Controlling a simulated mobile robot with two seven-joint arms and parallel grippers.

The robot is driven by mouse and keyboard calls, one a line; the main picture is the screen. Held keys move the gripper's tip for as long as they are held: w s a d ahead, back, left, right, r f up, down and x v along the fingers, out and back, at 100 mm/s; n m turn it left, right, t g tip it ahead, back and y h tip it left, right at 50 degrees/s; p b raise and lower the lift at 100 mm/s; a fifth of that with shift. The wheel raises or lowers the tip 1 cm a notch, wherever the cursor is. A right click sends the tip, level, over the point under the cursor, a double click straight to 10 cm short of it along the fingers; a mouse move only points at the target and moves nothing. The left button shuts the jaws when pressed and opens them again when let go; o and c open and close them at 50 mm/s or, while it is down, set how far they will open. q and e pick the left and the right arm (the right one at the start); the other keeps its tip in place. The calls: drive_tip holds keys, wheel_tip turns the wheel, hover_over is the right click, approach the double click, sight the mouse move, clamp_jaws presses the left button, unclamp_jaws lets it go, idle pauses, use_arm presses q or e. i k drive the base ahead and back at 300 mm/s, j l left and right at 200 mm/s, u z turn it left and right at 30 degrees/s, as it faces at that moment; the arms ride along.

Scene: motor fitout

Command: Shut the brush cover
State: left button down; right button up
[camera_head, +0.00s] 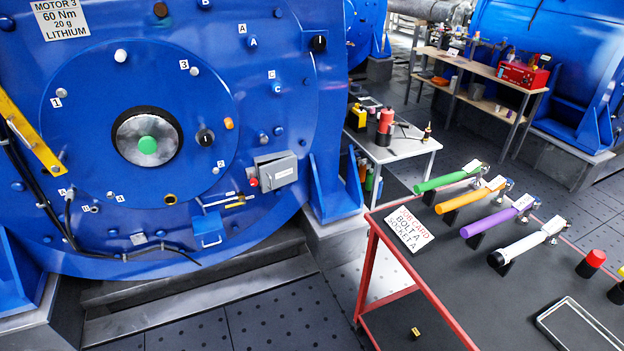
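A small blue flap with a handle (208,230), which looks like the brush cover, sits low on the big blue motor face (100,235). Just above it are thin pale bars and a brass-coloured piece (236,205). The flap seems to hang below these parts, but it is too small to tell surely how far open it is. A grey box (276,170) with a red knob (253,182) is fixed above and to the right. Neither of my grippers is in view.
A red-framed cart (455,315) at the right holds several coloured-handled tools and a job card (402,229). A small table (390,150) stands behind it. Metal steps (190,305) run below the motor. Some dark floor (280,315) between motor and cart is clear.

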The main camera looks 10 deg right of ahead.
sight(276, 174)
drive_tip(key=i+j+z, duration=0.15)
drive_tip(key=i+z, duration=0.2)
drive_tip(key=i+j+z, duration=0.55)
drive_tip(key=z, duration=0.15)
